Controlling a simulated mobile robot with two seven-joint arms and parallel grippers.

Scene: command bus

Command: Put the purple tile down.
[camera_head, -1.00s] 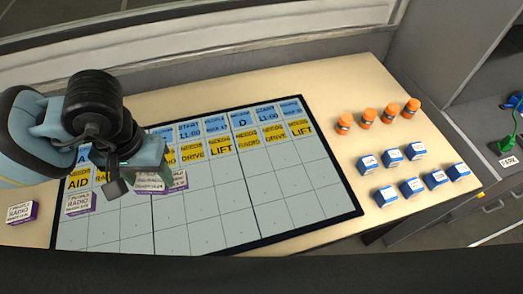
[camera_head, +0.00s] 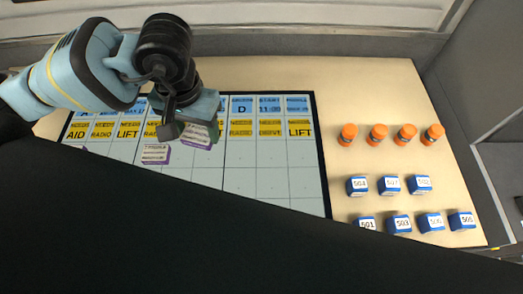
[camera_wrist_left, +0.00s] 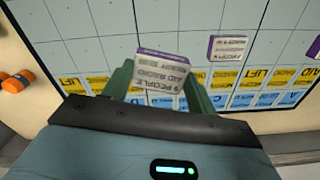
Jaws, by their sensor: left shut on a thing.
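My left gripper (camera_head: 188,128) is shut on a purple tile (camera_head: 205,134) with a white printed face. In the left wrist view the held tile (camera_wrist_left: 160,78) sits tilted between the green fingers (camera_wrist_left: 160,88), its print upside down, reading roughly "9 people, aid radio". My right gripper is not in view.
Blue and yellow cards (camera_head: 242,128) line the board's top rows. Orange cylinders (camera_head: 377,134) and several blue numbered blocks (camera_head: 390,184) stand on the table to the right. A black shape hides the lower left of the head view. Grid cells at right are free.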

